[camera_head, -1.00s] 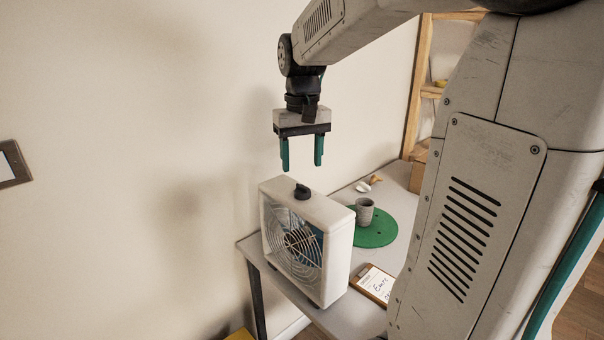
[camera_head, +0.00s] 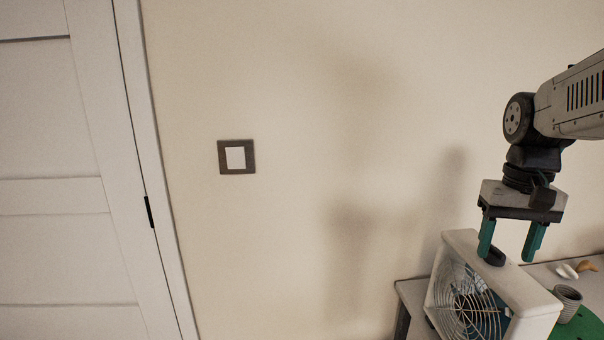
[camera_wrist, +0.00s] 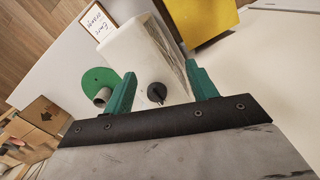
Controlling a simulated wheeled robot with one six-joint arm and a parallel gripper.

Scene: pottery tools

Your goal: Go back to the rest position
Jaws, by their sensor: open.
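My gripper (camera_head: 511,240) is open and empty, with two green fingers pointing down above the white box fan (camera_head: 525,290) in the head view. The fan stands on the table (camera_head: 412,293) and has a round wire grille and a black knob on top. In the wrist view the fan (camera_wrist: 135,60) and its knob show beyond and between the fingers of my gripper (camera_wrist: 160,92). No object is between the fingers.
A clipboard (camera_wrist: 97,22), a cardboard box (camera_wrist: 42,118) and a yellow object (camera_wrist: 208,30) show in the wrist view. A white door (camera_head: 60,190) and a wall switch (camera_head: 237,157) are at left.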

